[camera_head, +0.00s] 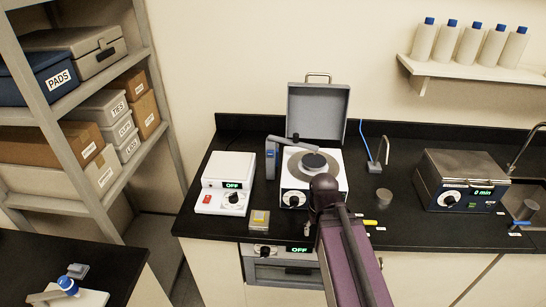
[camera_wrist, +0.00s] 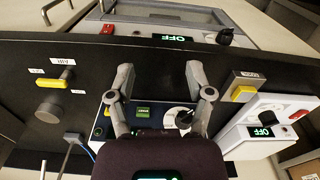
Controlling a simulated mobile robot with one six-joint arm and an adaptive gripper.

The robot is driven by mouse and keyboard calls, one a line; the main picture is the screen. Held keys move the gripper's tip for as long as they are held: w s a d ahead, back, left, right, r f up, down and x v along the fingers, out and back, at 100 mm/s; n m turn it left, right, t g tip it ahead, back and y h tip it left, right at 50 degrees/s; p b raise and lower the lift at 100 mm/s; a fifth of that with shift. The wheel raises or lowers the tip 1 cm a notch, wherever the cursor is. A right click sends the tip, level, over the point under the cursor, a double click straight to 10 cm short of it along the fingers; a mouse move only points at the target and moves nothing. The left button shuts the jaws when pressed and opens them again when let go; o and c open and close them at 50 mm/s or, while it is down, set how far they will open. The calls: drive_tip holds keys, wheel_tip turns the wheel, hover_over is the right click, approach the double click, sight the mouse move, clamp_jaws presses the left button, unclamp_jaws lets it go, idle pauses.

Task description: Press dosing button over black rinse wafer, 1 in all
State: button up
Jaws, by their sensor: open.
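A white bench device with a raised grey lid (camera_head: 318,112) holds a round grey plate (camera_head: 294,168) with a black disc (camera_head: 314,160), which looks like the wafer, lying on it. A blue-grey post (camera_head: 271,160) stands at its left, with a grey arm reaching over the plate. I cannot make out a dosing button for sure. My gripper (camera_wrist: 158,82) is open and empty, at the device's front side. In the head view my arm hides its fingers.
A white box reading OFF (camera_head: 226,183) with a red switch stands left, a small yellow-topped block (camera_head: 259,220) in front of it. A grey cylinder (camera_head: 384,195) and a steel bath (camera_head: 460,180) stand right.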

idle(0.4)
clamp_jaws()
idle(1.2)
